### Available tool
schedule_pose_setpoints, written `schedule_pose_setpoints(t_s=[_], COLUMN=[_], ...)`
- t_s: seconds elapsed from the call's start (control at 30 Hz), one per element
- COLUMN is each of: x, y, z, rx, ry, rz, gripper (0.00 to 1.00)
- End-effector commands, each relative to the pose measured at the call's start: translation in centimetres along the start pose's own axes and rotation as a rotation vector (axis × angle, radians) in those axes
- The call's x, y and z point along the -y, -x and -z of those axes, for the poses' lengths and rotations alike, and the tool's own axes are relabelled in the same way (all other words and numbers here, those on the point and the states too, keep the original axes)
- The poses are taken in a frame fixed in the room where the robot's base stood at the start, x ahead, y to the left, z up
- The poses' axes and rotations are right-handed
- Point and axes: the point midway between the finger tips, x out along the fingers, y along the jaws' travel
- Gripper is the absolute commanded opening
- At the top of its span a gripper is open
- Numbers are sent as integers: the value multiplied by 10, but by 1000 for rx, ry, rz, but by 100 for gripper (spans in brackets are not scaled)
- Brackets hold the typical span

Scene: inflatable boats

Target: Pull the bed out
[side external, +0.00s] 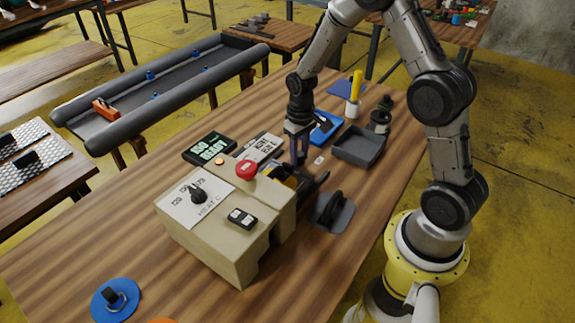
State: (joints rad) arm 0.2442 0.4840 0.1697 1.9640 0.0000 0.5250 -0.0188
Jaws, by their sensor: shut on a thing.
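A beige machine (230,225) stands on the wooden table, with a red button (246,169), a dial marked in heat and a black rocker switch (242,217). The bed (314,183), a dark low part, shows at the machine's far right side beside a yellow-orange piece (280,172). My gripper (299,158) points down behind the machine, at the bed's far end. Its fingers are shut on what looks like part of the bed; the exact contact is small and partly hidden. The machine's body hides much of the bed.
A dark grey tray (358,146), a blue tray (325,128) and a yellow-handled tool (355,86) stand behind my gripper. A black-handled plate (333,210) lies right of the machine. A display reading READY (209,149) is at left.

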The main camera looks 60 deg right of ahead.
Motion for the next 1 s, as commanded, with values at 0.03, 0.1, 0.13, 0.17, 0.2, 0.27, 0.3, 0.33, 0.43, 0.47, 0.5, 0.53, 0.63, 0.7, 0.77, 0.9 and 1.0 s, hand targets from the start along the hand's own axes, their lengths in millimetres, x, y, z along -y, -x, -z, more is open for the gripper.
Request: schedule_pose_setpoints(t_s=[0.03, 0.1, 0.13, 0.17, 0.2, 0.27, 0.3, 0.33, 0.43, 0.47, 0.5, 0.53, 0.63, 0.7, 0.77, 0.9, 1.0], x=[-12, -24, -29, -34, -39, -47, -50, -53, -59, -60, -62, -62, -64, -64, -65, -65, -65], y=[2, 2, 2, 3, 2, 3, 2, 2, 3, 3, 3, 3, 3, 3, 3, 3, 3], z=[4, 7, 8, 9, 10, 12, 13, 14, 15, 16, 16, 16, 16, 17, 17, 17, 17], rx=[-6, -5, -6, -6, -5, -6, -6, -6, -6, -6, -6, -6, -7, -8, -9, -11, -10], ry=[-7, -6, -5, -6, -4, -4, -2, -2, -1, -1, 0, 0, 0, 0, 0, 0, 0], rz=[-1, -1, -1, -1, -1, -1, -1, -1, -1, -1, -1, -1, -2, -3, -4, -5, -4], gripper=[0, 0, 0, 0, 0, 0, 0, 0, 0, 0, 0, 0, 0, 0, 0, 42, 49])
